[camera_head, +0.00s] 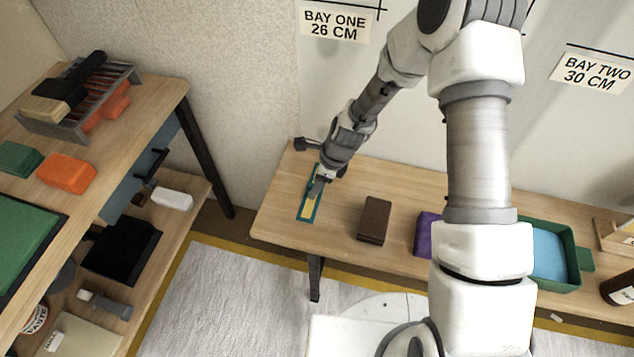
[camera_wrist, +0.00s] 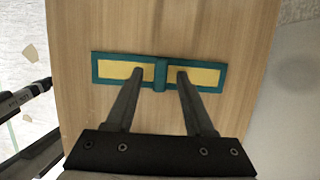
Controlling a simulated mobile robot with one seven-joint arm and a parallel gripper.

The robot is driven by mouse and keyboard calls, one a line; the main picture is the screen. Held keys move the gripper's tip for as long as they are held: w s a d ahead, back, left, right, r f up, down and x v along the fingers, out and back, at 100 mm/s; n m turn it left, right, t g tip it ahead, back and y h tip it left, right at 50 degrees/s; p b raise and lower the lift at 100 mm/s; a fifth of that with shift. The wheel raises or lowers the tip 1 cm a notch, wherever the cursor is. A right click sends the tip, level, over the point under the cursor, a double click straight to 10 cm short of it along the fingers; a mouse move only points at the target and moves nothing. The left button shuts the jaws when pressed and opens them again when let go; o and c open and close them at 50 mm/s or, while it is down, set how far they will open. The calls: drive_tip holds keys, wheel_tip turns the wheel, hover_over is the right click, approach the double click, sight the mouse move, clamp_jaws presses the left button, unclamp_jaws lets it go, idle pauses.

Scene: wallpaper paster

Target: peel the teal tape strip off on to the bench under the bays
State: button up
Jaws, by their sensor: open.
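The teal strip (camera_head: 308,211) lies flat on the left part of the wooden bench (camera_head: 340,225) under the bay signs. In the wrist view it is a teal-edged piece (camera_wrist: 125,71) with two yellow panels and a raised teal band (camera_wrist: 160,76) across its middle. My gripper (camera_head: 317,186) is over the strip in the head view and hides part of it. In the wrist view my gripper (camera_wrist: 160,74) is open, with one finger on each side of the raised band. Nothing is held. I cannot tell whether the fingertips touch the strip.
A brown block (camera_head: 375,219), a purple item (camera_head: 428,235) and a green tray (camera_head: 575,262) stand farther right on the bench. A dark bottle (camera_head: 619,289) is at the far right. A side table (camera_head: 168,95) with brushes and blocks is at left. My arm hides some of the bench.

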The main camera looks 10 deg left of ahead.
drive_tip(key=p+v, duration=0.4)
drive_tip(key=v, duration=1.3)
drive_tip(key=shift+r, duration=0.2)
drive_tip(key=shift+r+p, duration=0.1)
drive_tip(key=shift+p, duration=0.2)
drive_tip(key=s+d+r+n+t+h+p, duration=0.1)
drive_tip(key=s+d+r+n+p, duration=0.15)
drive_tip(key=r, duration=0.55)
drive_tip(key=s+d+r+n+t+p, duration=0.1)
drive_tip(key=d+r+n+p, duration=0.2)
drive_tip(key=r, duration=0.4)
drive_tip(key=s+d+r+n+t+h+p, duration=0.1)
drive_tip(key=s+d+r+n, duration=0.2)
drive_tip(key=r, duration=0.5)
drive_tip(key=s+d+r+n+t+h+p, duration=0.1)
drive_tip(key=s+d+r+n+p, duration=0.4)
drive_tip(key=s+r+n, duration=0.6)
wheel_tip(320, 180, up, 4)
drive_tip(key=shift+s+d+f+t, duration=0.15)
drive_tip(key=shift+s+d+t, duration=0.5)
drive_tip(key=shift+d, duration=0.35)
